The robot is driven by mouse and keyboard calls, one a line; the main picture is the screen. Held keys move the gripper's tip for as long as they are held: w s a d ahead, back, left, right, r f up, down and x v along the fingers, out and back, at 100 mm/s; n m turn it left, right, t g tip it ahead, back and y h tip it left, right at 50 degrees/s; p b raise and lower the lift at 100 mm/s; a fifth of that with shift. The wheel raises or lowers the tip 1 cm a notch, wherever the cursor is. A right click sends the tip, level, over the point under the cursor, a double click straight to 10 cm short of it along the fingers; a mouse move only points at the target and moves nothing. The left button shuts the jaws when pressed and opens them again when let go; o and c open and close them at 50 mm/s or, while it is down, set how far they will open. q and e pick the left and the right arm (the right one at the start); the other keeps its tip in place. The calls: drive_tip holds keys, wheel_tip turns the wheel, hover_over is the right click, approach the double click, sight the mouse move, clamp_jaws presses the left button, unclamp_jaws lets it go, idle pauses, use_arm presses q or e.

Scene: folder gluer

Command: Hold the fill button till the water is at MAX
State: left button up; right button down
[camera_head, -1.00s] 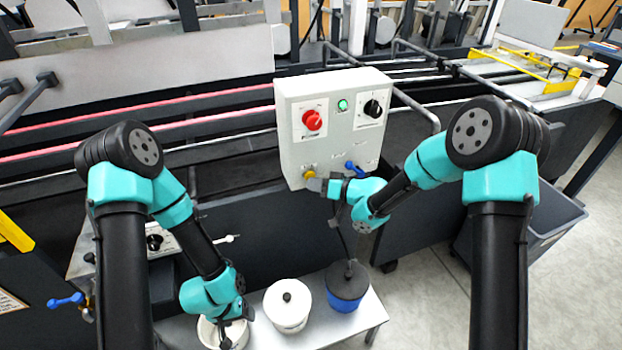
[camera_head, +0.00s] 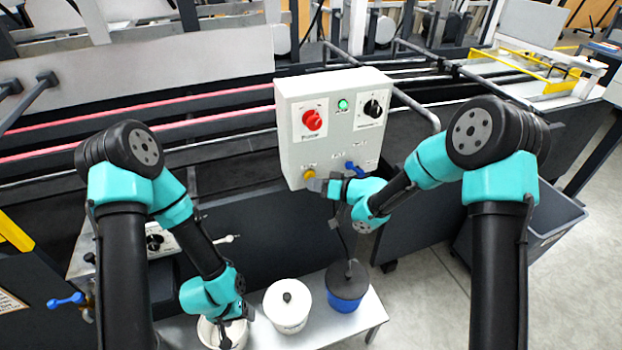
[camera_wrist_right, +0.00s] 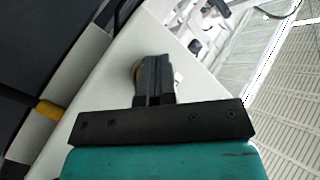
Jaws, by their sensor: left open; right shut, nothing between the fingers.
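A white control box (camera_head: 290,135) carries a yellow button (camera_head: 309,173) at its lower left; its label is too small to read. My right gripper (camera_head: 318,185) is at this button, with its fingers shut and empty. In the right wrist view the shut fingers (camera_wrist_right: 153,78) point at the box face (camera_wrist_right: 105,85) and largely cover a yellowish round part; whether they press it I cannot tell. My left gripper (camera_head: 226,340) is open, low over an open white pot (camera_head: 203,330), partly hidden by its arm. No water level or MAX mark can be made out.
A lidded white pot (camera_head: 287,310) and a blue pot with dark lid (camera_head: 346,290) stand on a bench (camera_head: 368,318).

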drive_tip(key=shift+s+d, duration=0.35)
drive_tip(key=shift+s, duration=0.5)
drive_tip(key=shift+s, duration=0.15)
drive_tip(key=s, duration=0.1)
drive_tip(key=s+d, duration=0.1)
drive_tip(key=s, duration=0.1)
drive_tip(key=s+d, duration=0.1)
drive_tip(key=shift+s, duration=0.15)
drive_tip(key=shift+f, duration=0.1)
idle(0.4)
